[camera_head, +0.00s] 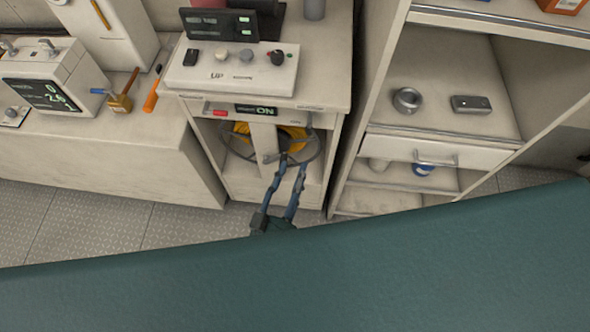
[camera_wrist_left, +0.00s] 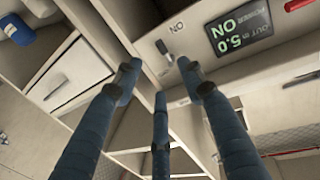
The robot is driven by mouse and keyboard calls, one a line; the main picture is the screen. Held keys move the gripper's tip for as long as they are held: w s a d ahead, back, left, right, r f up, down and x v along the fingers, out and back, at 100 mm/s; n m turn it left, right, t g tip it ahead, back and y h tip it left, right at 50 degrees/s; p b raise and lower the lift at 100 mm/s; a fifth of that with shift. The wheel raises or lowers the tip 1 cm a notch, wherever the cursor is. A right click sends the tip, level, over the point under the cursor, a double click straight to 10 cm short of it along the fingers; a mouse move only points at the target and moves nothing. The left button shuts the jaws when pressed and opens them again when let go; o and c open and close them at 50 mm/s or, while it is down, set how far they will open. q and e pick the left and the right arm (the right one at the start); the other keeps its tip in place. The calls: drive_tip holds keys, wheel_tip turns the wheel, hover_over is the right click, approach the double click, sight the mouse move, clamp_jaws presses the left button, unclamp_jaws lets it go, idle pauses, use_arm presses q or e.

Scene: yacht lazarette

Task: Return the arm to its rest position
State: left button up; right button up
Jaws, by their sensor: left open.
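My left gripper (camera_head: 292,162) is in front of the cabinet below the control console in the head view. Its blue fingers point toward the cabinet and stand apart with nothing between them. In the left wrist view, the gripper (camera_wrist_left: 158,78) shows three spread fingers. A small grey toggle switch (camera_wrist_left: 164,49) marked ON sits on the panel just beyond the fingertips, beside a lit display (camera_wrist_left: 240,27) reading ON and 5.0. The fingers look apart from the switch. The display also shows in the head view (camera_head: 256,110). My right gripper is in neither view.
The control console (camera_head: 232,68) stands on the cabinet top. A coiled yellow item (camera_head: 290,138) lies in the cabinet opening behind the fingers. At right, a shelf unit has a drawer (camera_head: 435,153), a grey ring (camera_head: 407,99) and a small box (camera_head: 471,104). Tools lie on the left bench.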

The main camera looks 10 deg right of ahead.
use_arm(q)
drive_tip(key=s+a+f+g+y, duration=0.1)
drive_tip(key=s+a+f+g, duration=0.2)
drive_tip(key=f, duration=0.6)
drive_tip(key=s+a+f+g+y, duration=0.25)
drive_tip(key=a+f, duration=0.25)
drive_tip(key=f, duration=0.4)
drive_tip(key=s+a+f+g+y, duration=0.1)
drive_tip(key=s+a+f+g, duration=0.2)
drive_tip(key=f, duration=0.6)
drive_tip(key=s+a+f+n+g+y, duration=0.1)
drive_tip(key=s+a+f+g+y, duration=0.1)
drive_tip(key=s+a+f, duration=0.5)
drive_tip(key=s+a+f+n+g+y, duration=0.1)
drive_tip(key=s+a+f+g, duration=0.3)
drive_tip(key=s, duration=1.2)
drive_tip(key=a+f+n, duration=0.1)
drive_tip(key=a+f, duration=0.3)
drive_tip(key=a, duration=0.3)
drive_tip(key=shift+s+f+y, duration=0.2)
drive_tip(key=shift+y, duration=0.15)
drive_tip(key=shift+g, duration=0.25)
